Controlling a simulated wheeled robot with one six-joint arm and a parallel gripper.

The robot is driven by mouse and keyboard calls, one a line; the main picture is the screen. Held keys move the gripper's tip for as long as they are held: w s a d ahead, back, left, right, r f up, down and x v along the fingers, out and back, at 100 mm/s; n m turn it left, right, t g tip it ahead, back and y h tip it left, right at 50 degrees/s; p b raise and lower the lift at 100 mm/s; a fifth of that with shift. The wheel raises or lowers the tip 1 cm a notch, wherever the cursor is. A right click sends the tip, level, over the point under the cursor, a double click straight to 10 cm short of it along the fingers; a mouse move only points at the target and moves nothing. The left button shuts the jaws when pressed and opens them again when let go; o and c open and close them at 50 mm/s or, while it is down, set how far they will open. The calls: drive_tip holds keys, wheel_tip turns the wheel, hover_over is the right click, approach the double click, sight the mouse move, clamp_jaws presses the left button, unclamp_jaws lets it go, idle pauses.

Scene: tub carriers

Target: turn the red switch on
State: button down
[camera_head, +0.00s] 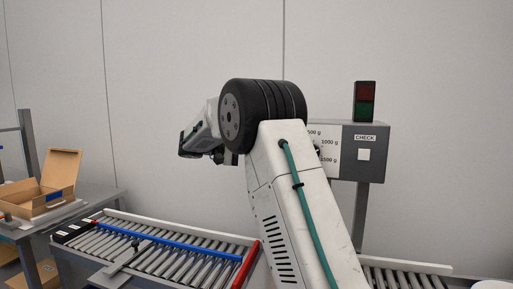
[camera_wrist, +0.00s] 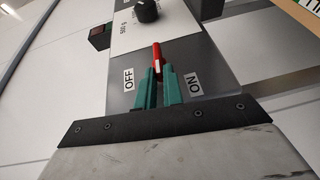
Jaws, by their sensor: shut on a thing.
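The red switch (camera_wrist: 156,54) is a small red lever with a pale patch, on a grey panel in the wrist view. An OFF label (camera_wrist: 129,78) is to its left and an ON label (camera_wrist: 194,84) to its right. The lever stands between the labels; I cannot tell which setting it is at. My gripper (camera_wrist: 157,76) has green fingers shut on the lever, one on each side, hiding its lower part. In the head view my arm hides the switch and the gripper's fingertips.
The control box (camera_head: 376,140) has a CHECK button (camera_head: 364,155), a dark knob (camera_wrist: 147,10) with gram marks, and a red-green signal lamp (camera_head: 365,101) on top. A roller conveyor (camera_head: 160,246) runs below. An open cardboard box (camera_head: 44,190) is on a table at left.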

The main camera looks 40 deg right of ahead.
drive_tip(key=shift+f+g+h, duration=0.2)
drive_tip(key=shift+g+h, duration=0.1)
drive_tip(key=shift+h, duration=0.1)
idle(0.3)
drive_tip(key=c, duration=1.5)
unclamp_jaws()
drive_tip(key=shift+w+a, duration=0.1)
drive_tip(key=shift+a, duration=0.05)
